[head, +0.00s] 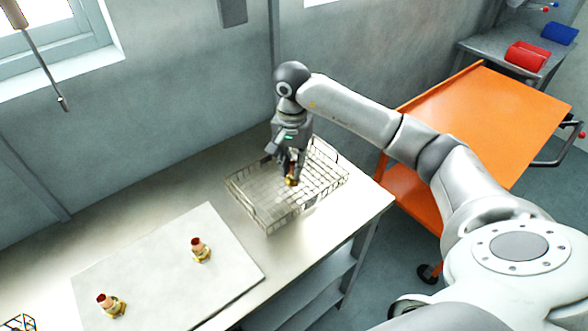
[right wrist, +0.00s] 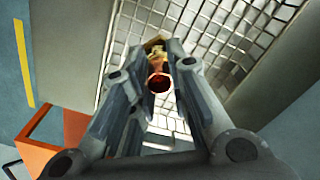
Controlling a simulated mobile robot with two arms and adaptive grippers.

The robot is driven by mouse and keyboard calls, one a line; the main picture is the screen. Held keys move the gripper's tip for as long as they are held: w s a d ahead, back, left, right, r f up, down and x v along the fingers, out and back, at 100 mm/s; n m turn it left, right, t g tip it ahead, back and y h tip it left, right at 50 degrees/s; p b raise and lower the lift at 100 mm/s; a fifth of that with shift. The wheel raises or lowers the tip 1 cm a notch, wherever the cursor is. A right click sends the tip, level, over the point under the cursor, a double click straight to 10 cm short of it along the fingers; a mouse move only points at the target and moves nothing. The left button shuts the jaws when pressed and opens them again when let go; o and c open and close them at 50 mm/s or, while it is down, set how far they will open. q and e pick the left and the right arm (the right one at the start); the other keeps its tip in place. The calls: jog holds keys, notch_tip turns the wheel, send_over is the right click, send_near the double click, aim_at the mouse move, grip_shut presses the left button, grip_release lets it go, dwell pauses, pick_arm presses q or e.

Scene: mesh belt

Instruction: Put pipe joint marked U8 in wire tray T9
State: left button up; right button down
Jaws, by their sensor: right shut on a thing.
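My right gripper (head: 291,174) reaches down into a wire tray (head: 270,223) on the bench. It is shut on a brass pipe joint (head: 291,181) with a dark red end. In the right wrist view the pipe joint (right wrist: 158,80) sits between the fingers of the gripper (right wrist: 156,85), with the tray's wire mesh (right wrist: 225,20) behind it. I cannot tell whether the joint touches the tray floor. No marking on the joint or tray is readable. My left gripper is not in view.
Two similar pipe joints stand on a pale board (head: 150,265), one (head: 200,250) nearer the tray and one (head: 111,305) farther left. Part of another wire thing (head: 20,323) shows at the lower left. An orange cart (head: 480,110) stands right of the bench.

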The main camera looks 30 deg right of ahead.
jog(key=shift+w+d+f, duration=0.15)
jog(key=shift+d+f, duration=0.05)
jog(key=shift+f, duration=0.1)
jog(key=f+p, duration=0.2)
jog(key=f, duration=0.1)
jog(key=shift+d, duration=0.2)
jog(key=shift+w+f, duration=0.1)
jog(key=shift+f, duration=0.1)
jog(key=shift+f, duration=0.1)
jog(key=shift+f, duration=0.15)
jog(key=c, duration=1.4)
grip_release()
